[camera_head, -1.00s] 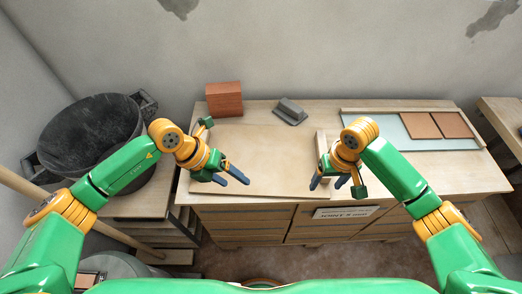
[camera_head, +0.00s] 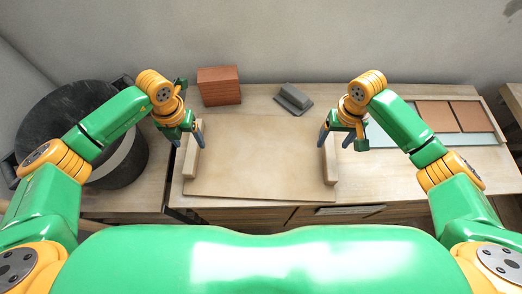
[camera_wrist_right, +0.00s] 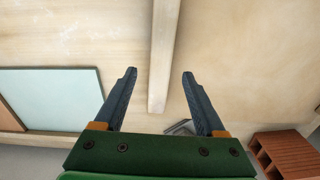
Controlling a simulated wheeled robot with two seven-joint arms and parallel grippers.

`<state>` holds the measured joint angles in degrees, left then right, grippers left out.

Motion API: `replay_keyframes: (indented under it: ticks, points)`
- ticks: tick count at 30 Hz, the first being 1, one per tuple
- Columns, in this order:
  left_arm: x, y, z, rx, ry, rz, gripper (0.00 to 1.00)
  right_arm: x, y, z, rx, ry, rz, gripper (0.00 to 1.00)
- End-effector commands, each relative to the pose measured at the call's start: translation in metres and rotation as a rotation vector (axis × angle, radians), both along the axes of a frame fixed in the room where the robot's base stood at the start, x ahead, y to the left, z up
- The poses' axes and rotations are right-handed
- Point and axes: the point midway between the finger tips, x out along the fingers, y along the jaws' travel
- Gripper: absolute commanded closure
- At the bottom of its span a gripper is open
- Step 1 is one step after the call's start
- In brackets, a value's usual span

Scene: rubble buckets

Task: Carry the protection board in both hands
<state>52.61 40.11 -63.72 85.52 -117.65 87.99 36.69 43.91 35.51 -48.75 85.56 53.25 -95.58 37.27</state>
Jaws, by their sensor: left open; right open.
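The protection board (camera_head: 258,155), a flat tan sheet, lies on the workbench with a wooden rail along its left edge (camera_head: 193,163) and one along its right edge (camera_head: 329,165). My left gripper (camera_head: 187,140) is open, pointing down at the left rail, with a finger on either side of it. My right gripper (camera_head: 336,140) is open over the right rail. In the right wrist view the right rail (camera_wrist_right: 162,60) runs between the two open fingers (camera_wrist_right: 159,76), without visible contact. Whether the left fingers touch their rail cannot be told.
A brick block (camera_head: 219,86) and a grey float (camera_head: 293,99) stand behind the board. A pale blue panel with terracotta tiles (camera_head: 437,114) lies to the right. A large black bucket (camera_head: 65,125) stands at the left, near my left arm.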

Motion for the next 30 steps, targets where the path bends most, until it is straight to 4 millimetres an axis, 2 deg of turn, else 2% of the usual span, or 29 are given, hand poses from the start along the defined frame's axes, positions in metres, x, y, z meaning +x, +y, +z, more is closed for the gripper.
replay_keyframes:
  ticks: [3, 9, 19, 27, 30]
  points:
    - [-0.001, 0.000, -0.020, 0.000, 0.003, 0.000, 0.28, -0.001, 0.000, -0.020, -0.001, 0.003, -0.002, 0.28]
    - [0.000, 0.000, -0.041, 0.000, 0.000, 0.000, 0.28, 0.000, 0.000, -0.041, 0.001, 0.001, -0.001, 0.28]
    - [0.000, 0.000, -0.045, 0.000, 0.000, 0.000, 0.28, 0.000, 0.000, -0.045, 0.000, -0.001, 0.000, 0.28]
    - [0.000, 0.000, -0.045, 0.000, -0.001, 0.000, 1.00, 0.000, 0.000, -0.045, 0.000, -0.001, 0.000, 1.00]
    - [0.000, 0.000, -0.045, 0.000, -0.001, 0.000, 1.00, 0.000, 0.000, -0.045, 0.000, -0.001, 0.000, 1.00]
